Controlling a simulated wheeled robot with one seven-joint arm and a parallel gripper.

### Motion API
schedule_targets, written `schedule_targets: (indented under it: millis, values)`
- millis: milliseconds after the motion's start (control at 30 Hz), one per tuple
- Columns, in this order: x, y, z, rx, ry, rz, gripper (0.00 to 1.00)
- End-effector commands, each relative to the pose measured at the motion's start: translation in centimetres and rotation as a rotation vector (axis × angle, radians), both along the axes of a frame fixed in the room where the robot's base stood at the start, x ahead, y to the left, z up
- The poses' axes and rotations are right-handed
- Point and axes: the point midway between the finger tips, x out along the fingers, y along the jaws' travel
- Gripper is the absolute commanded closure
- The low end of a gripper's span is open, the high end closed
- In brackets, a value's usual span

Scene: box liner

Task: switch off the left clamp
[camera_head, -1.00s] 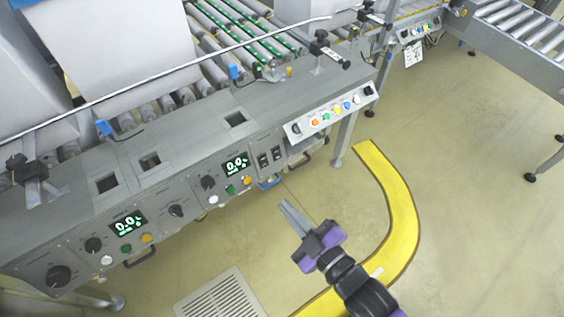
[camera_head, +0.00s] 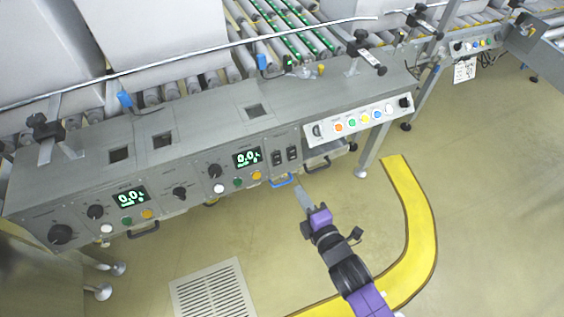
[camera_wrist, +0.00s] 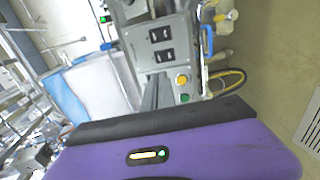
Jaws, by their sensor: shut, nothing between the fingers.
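The grey control panel (camera_head: 70,205) runs along the front of the machine. Two black rocker switches sit side by side on it, a left one (camera_head: 277,158) and a right one (camera_head: 292,153). Their labels are too small to read, so I cannot tell which belongs to the left clamp. Both rockers also show in the wrist view, one (camera_wrist: 160,34) above the other (camera_wrist: 163,56). My gripper (camera_head: 302,188) is shut and empty, in front of and below the rockers in the head view, apart from the panel. Its fingers (camera_wrist: 156,92) point toward the panel in the wrist view.
A white button strip (camera_head: 360,120) is to the right. A yellow floor line (camera_head: 415,215) curves over clear floor.

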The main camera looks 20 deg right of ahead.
Motion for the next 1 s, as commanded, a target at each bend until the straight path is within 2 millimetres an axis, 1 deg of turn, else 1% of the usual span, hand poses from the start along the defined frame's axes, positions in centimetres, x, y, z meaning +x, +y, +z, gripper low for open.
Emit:
schedule_targets:
  millis: [133, 233, 367, 700, 833, 1000]
  values:
    - [0.5, 0.0, -0.1, 0.001, -0.002, 0.0, 1.0]
    - [1.5, 0.0, -0.3, 0.001, -0.002, 0.0, 1.0]
    - [3.7, 0.0, -0.8, 0.002, -0.004, 0.001, 1.0]
    - [10.1, 0.0, -2.2, 0.003, -0.002, -0.001, 1.0]
    - [12.0, 0.1, -2.6, 0.003, -0.002, 0.0, 1.0]
    - [13.3, 0.0, -2.9, 0.003, -0.001, -0.001, 1.0]
